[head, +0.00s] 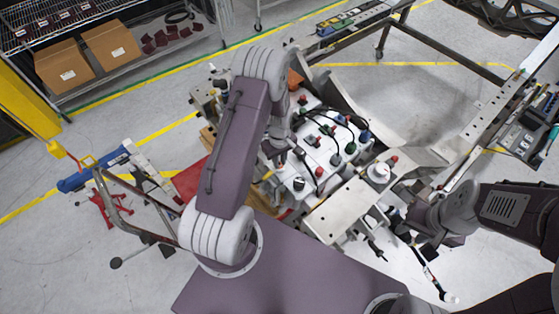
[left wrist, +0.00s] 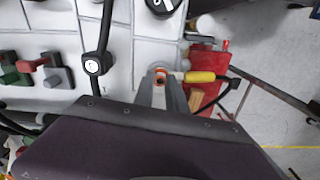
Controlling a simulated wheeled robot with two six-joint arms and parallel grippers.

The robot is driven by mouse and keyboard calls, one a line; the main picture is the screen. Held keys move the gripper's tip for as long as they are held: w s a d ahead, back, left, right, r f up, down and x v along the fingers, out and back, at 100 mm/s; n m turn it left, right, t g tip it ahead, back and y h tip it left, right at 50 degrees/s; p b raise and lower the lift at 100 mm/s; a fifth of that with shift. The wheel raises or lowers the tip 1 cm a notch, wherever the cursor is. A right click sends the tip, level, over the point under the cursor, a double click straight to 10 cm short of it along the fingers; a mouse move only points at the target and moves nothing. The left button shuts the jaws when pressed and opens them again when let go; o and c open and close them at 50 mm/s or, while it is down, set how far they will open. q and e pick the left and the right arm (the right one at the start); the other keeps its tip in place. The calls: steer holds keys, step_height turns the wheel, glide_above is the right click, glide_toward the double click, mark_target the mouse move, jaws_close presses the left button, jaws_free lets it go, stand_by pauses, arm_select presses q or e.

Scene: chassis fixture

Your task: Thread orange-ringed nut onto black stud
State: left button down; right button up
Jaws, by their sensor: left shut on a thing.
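In the left wrist view, the orange-ringed nut (left wrist: 160,76) sits between the tips of my left gripper (left wrist: 162,84), which is shut on it. It is over the edge of a white panelled surface (left wrist: 36,48). In the head view my left gripper (head: 276,152) is at the left side of the white fixture top, partly hidden by my arm. I cannot make out the black stud for sure in either view. My right gripper (head: 404,226) is low at the fixture's right front, too small and cluttered to tell its jaws.
Black cables and coloured connectors (head: 336,158) crowd the fixture top. A yellow-handled tool (left wrist: 200,76) lies right of the nut, by a red surface (left wrist: 207,62). Shelves with cardboard boxes (head: 75,72) stand at the back left.

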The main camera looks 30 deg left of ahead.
arm_select(q)
steer(key=m, duration=0.6)
steer(key=shift+f, duration=0.1)
steer(key=m, duration=0.7)
steer(key=shift+f+m, duration=0.1)
steer(key=shift+m, duration=0.3)
steer(key=c, duration=1.3)
jaws_free()
step_height(320, 180, up, 9)
steer(key=p, duration=0.7)
